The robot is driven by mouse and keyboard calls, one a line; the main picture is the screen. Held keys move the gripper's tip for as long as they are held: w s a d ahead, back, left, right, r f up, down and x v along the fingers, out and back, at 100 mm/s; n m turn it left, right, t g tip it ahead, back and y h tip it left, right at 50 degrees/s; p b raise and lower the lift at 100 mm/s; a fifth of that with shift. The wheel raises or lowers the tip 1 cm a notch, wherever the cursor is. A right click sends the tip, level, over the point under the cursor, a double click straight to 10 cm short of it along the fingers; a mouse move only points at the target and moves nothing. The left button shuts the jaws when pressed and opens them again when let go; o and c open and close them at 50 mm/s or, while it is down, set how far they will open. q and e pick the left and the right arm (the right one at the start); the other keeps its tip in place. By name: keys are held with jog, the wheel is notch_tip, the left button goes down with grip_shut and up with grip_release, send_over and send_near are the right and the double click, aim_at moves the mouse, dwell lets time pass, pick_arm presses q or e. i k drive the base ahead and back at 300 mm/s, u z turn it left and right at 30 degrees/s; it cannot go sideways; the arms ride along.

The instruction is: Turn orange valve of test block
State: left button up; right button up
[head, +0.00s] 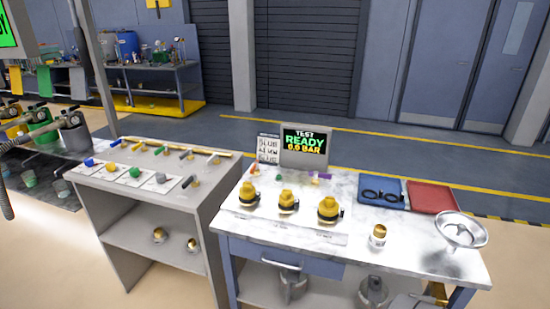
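A small orange piece (254,169) stands at the back left of the marble-topped table (405,240), in front of the test screen. It may be the orange valve, but it is too small to make out its shape or handle position. The screen (304,142) reads "TEST READY" and "6.6 BAR", though the digits are small. I cannot make out a separate test block. Neither of my grippers shows in the head view.
Several yellow-topped fittings (287,202) stand in front of the small coloured pieces. A brass fitting (377,236), a blue tray (382,192), a red tray (432,197) and a metal bowl (461,230) lie to the right. A grey bench (115,195) with coloured parts adjoins on the left.

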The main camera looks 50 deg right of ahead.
aim_at(256, 164)
jog(key=z, duration=0.65)
jog(key=i, duration=0.8)
jog(key=z, duration=0.85)
